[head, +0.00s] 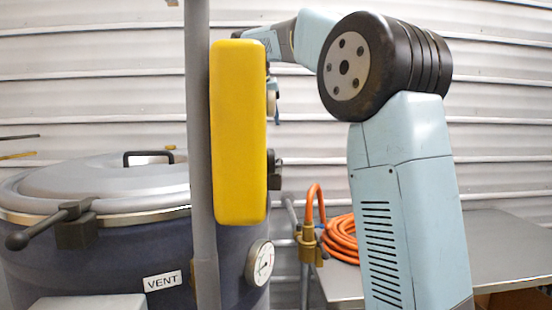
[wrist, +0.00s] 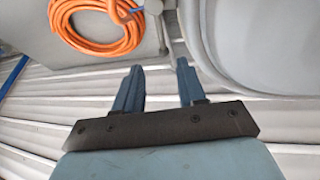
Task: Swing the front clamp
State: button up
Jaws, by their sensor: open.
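In the head view a dark blue drum-like vessel (head: 130,262) with a grey domed lid (head: 85,185) stands at left. A clamp with a dark block and a ball-ended lever (head: 60,225) sits at the front of the lid rim, its lever pointing left. Another dark fitting (head: 276,172) shows at the vessel's right side, partly hidden; I cannot tell if it is a clamp. My gripper (wrist: 158,80) is open and empty in the wrist view, apart from everything. In the head view it is mostly hidden behind the yellow block. The lid's rounded edge (wrist: 262,45) shows right of my fingers.
A yellow block (head: 238,132) on a grey upright post (head: 200,150) stands before the vessel, blocking the view. A pressure gauge (head: 260,262) and VENT label (head: 163,282) are on the vessel. A metal bench (head: 500,240) at right carries a coiled orange hose (head: 342,238).

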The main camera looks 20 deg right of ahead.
aim_at(278, 166)
jog(key=x, duration=1.3)
jog(key=shift+w+d+f, duration=0.1)
jog(key=shift+w+f, duration=0.2)
jog(key=shift+w, duration=0.05)
jog(key=shift+c, duration=0.5)
grip_shut()
